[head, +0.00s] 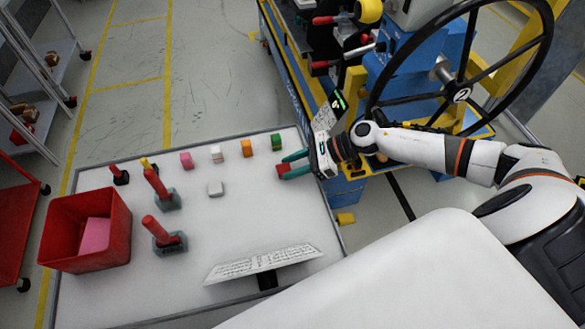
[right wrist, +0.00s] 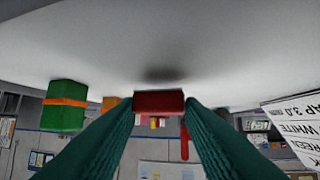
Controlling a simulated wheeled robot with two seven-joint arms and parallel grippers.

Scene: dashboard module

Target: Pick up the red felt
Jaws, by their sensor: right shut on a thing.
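The red felt (head: 283,170) is a small red block near the right edge of the white table. My right gripper (head: 291,164), with green fingers, reaches in from the right and is shut on it. In the right wrist view the red felt (right wrist: 158,102) sits between the two fingertips. A soft shadow shows on the table surface by it, and a gap seems to separate them. My left gripper is not in view.
Green (head: 277,141), orange (head: 247,148), white (head: 216,154) and pink (head: 186,160) blocks stand in a row nearby. Red-handled tools (head: 165,236) and a red bin (head: 84,228) are at the left. A tilted text board (head: 262,262) stands in front.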

